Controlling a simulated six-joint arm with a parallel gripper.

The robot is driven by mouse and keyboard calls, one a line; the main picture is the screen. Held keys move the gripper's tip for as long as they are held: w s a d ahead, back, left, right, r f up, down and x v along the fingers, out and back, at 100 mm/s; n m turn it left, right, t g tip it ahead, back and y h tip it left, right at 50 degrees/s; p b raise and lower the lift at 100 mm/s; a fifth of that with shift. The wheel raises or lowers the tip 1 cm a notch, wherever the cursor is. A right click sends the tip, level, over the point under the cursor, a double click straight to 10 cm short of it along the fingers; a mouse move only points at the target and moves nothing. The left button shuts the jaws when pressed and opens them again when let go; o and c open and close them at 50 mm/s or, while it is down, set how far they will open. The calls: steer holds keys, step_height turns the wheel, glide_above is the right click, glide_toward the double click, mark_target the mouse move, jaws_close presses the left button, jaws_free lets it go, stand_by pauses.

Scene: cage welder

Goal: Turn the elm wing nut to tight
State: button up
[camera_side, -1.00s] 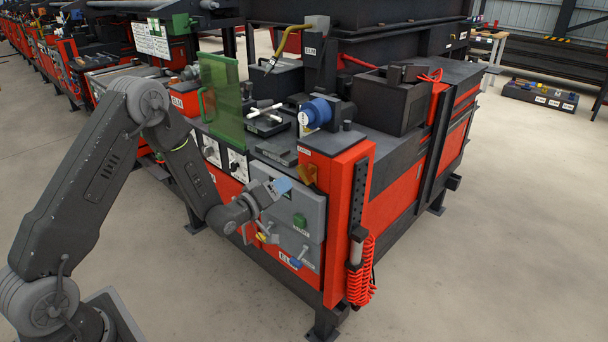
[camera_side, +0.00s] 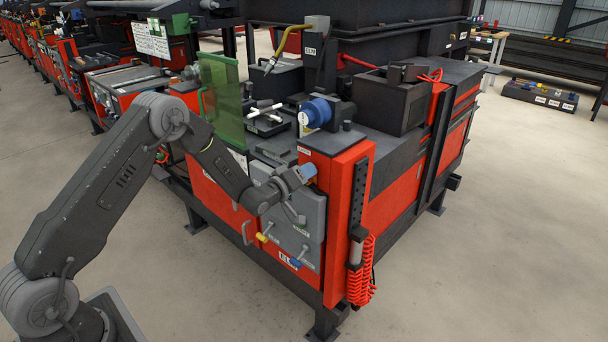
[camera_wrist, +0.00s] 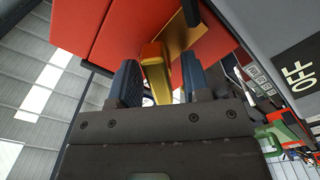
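The elm wing nut, a brass-gold piece (camera_wrist: 155,72), stands out from a red panel of the welder and shows between my fingertips in the wrist view. In the side view my gripper (camera_side: 305,172) is at the upper front of the red post and mostly hides the nut. In the wrist view my gripper (camera_wrist: 159,82) has one blue finger on each side of the nut. The fingers look open; contact cannot be told.
A grey box (camera_side: 288,220) with a lever and handles sits just below and left of my gripper. The red post (camera_side: 337,200) with a coiled red hose (camera_side: 361,270) is to the right. A green screen (camera_side: 221,100) and a blue round part (camera_side: 314,113) stand above.

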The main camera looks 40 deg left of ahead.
jaws_close()
steer(key=shift+m, duration=0.3)
steer(key=m, duration=1.2)
steer(key=shift+d+r, duration=0.1)
steer(key=shift+d, duration=0.05)
steer(key=m, duration=0.7)
steer(key=shift+m, duration=0.3)
steer(key=m, duration=0.3)
steer(key=shift+d+m, duration=0.1)
steer(key=shift+m, duration=1.9)
